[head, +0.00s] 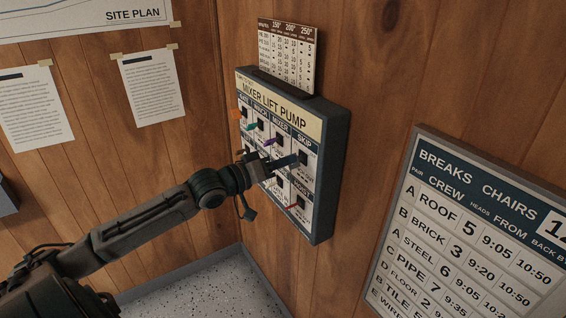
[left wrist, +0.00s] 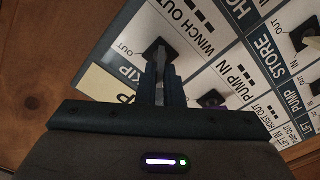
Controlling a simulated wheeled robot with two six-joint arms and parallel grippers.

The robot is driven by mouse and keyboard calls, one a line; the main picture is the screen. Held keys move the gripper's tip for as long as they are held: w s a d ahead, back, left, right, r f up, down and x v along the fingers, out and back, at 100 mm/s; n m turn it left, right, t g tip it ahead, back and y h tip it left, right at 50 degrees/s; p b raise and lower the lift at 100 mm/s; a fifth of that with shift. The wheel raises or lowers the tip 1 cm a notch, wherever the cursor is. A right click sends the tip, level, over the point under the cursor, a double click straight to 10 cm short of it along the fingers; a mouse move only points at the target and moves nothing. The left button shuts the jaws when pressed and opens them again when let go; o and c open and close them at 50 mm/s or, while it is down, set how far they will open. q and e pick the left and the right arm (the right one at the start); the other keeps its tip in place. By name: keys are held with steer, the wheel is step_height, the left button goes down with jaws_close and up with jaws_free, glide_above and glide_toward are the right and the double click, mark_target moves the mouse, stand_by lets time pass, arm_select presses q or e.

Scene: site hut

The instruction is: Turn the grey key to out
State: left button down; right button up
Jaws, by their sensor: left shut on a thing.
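A wall panel headed MIXER LIFT PUMP (head: 282,106) carries rows of key switches with printed labels. My left gripper (head: 283,162) is at the panel's right side, in front of a black switch plate (head: 303,157) under the SKIP label. In the left wrist view the fingers (left wrist: 163,72) are shut on a narrow grey key (left wrist: 160,62) at a black switch plate (left wrist: 158,47). An OUT mark is printed beside that plate. The fingers hide most of the key, so its exact angle is hard to tell. My right gripper is out of view.
Nearby on the panel are an orange key (head: 236,114), a teal key (head: 251,127), a purple key (head: 269,141) and a red key (head: 291,207). A small chart (head: 288,52) stands above the panel. A crew board (head: 480,230) hangs to the right.

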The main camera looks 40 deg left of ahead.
arm_select(q)
steer(key=m+b, duration=0.2)
steer(key=m, duration=0.2)
steer(key=m+b, duration=0.3)
steer(key=m, duration=0.1)
steer(key=m+b, duration=0.2)
steer(key=m, duration=0.3)
steer(key=shift+s+d+b, duration=0.1)
steer(key=shift+d+b, duration=0.2)
steer(key=shift+b, duration=0.1)
steer(key=shift+m, duration=1.2)
steer(key=shift+r+m+b, duration=0.1)
steer(key=shift+m+b, duration=0.2)
steer(key=c, duration=1.8)
jaws_free()
steer(key=shift+o, duration=1.2)
steer(key=shift+d, duration=0.1)
steer(key=shift+w, duration=0.25)
